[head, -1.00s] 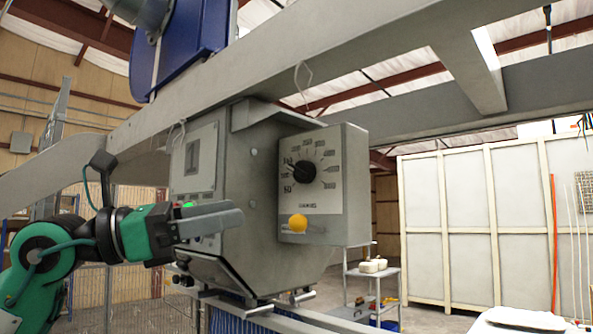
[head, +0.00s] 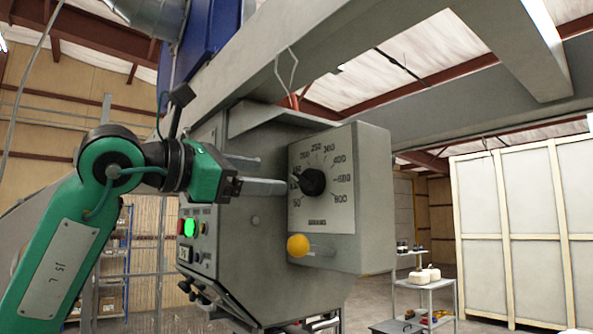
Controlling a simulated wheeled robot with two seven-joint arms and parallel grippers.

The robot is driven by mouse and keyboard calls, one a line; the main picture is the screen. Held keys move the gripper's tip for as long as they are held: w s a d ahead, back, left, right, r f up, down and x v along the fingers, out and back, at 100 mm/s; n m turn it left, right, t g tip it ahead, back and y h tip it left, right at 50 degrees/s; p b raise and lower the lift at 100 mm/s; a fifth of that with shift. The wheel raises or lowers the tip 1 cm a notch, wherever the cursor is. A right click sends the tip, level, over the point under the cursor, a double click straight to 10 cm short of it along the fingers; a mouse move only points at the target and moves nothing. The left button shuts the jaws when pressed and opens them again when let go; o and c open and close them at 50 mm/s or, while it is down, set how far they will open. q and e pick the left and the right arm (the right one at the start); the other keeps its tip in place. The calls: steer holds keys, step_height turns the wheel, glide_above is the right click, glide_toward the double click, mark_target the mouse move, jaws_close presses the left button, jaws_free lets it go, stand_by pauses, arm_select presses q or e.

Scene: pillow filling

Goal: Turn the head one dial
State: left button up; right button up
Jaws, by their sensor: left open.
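The plate is on the front of a grey machine head (head: 372,200). A yellow ball knob (head: 298,245) on a lever is below the dial. My left gripper (head: 272,174) is open and empty. Its fingers point right toward the dial, and the nearer fingertip ends just left of the dial plate in the picture. I cannot tell whether it touches anything. My right gripper is not in view.
A side panel with a lit green button (head: 190,228) and a red button is below my left gripper. A grey beam (head: 350,75) crosses above the head. A cart (head: 428,290) and white panels (head: 520,230) stand behind at the right.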

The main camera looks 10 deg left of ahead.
mark_target(299, 180)
arm_select(q)
steer(key=p+x, duration=0.2)
steer(key=x, duration=0.4)
steer(key=shift+d+r, duration=0.1)
steer(key=shift+d, duration=0.05)
steer(key=shift+w+d, duration=0.45)
steer(key=shift+w, duration=0.15)
steer(key=shift+s, duration=0.1)
steer(key=shift+c, duration=0.9)
steer(key=c, duration=0.8)
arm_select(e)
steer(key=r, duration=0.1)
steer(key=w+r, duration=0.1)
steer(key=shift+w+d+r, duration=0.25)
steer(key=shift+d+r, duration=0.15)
arm_select(q)
steer(key=shift+a+m, duration=0.1)
steer(key=shift+m, duration=0.2)
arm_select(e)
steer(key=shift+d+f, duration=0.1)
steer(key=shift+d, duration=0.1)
